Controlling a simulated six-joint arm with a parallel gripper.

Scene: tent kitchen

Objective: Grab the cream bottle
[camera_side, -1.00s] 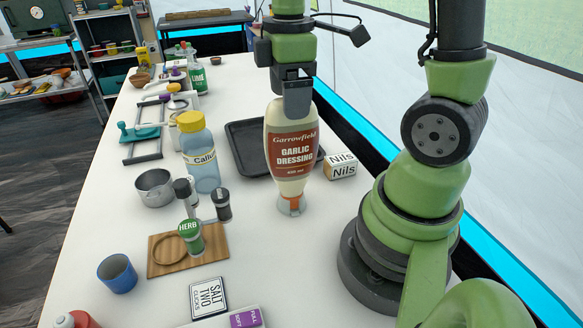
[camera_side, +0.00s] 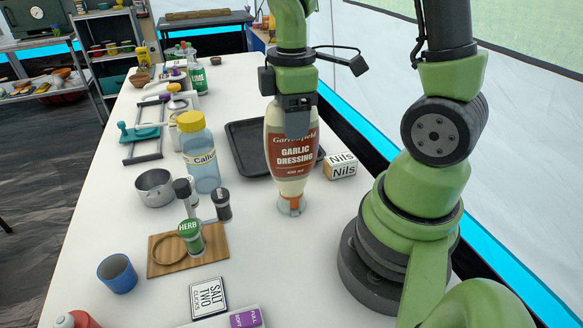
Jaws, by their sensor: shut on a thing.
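The cream bottle (camera_side: 288,172) stands upside down on its orange cap on the white table. It is cream coloured, with a brown label reading "Garlic Dressing". My gripper (camera_side: 298,124) comes down from above and is shut on the upper part of the bottle. A finger covers part of the label's top line. The far side of the bottle and the other finger are hidden.
A black tray (camera_side: 243,135) lies behind the bottle, and a white "Nils" box (camera_side: 340,166) stands close to its right.

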